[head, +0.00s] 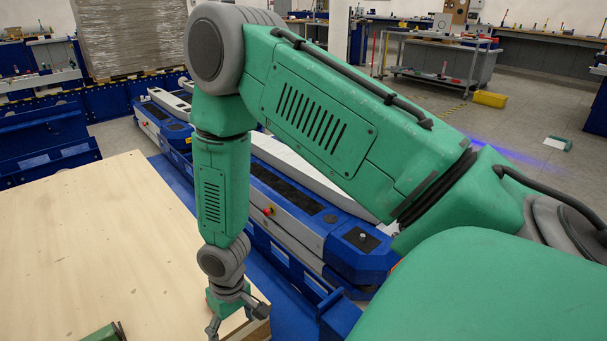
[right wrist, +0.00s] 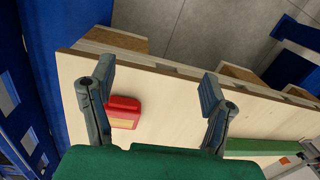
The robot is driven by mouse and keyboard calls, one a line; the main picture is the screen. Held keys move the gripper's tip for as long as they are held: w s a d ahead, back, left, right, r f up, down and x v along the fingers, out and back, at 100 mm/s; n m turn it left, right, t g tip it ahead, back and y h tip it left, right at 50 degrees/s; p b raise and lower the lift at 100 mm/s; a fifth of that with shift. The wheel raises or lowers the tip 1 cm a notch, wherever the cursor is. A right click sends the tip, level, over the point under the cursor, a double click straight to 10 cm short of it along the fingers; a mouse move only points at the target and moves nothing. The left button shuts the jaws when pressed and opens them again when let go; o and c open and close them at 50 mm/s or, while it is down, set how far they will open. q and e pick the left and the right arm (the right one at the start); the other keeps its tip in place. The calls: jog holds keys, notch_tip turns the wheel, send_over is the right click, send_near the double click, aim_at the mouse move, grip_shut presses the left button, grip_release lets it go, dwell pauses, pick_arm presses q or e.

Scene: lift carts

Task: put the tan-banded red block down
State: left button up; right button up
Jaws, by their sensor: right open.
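The red block with a tan band (right wrist: 123,111) shows in the right wrist view, resting on the pale wooden board (right wrist: 165,85). My right gripper (right wrist: 156,80) is open over the board. The block lies between its spread fingers, close to the left-hand one, and no finger visibly closes on it. In the head view my right gripper (head: 237,322) is low at the board's right edge, partly cut off by the frame. The block is not visible in the head view. My left gripper's fingers are not seen.
The board (head: 90,225) is largely bare at left. A blue and white cart (head: 290,200) stands beyond its right edge. A wheeled grey trolley (head: 435,62) and a yellow bin (head: 490,99) are farther back on open floor.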

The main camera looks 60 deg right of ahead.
jog(key=s+f+n, duration=0.1)
jog(key=s, duration=0.8)
jog(key=s+d+f+n+h, duration=0.1)
jog(key=s+f, duration=0.1)
jog(key=s, duration=0.8)
jog(key=shift+s+d+f+t, duration=0.15)
jog(key=shift+s+f+t, duration=0.1)
jog(key=shift+t, duration=0.05)
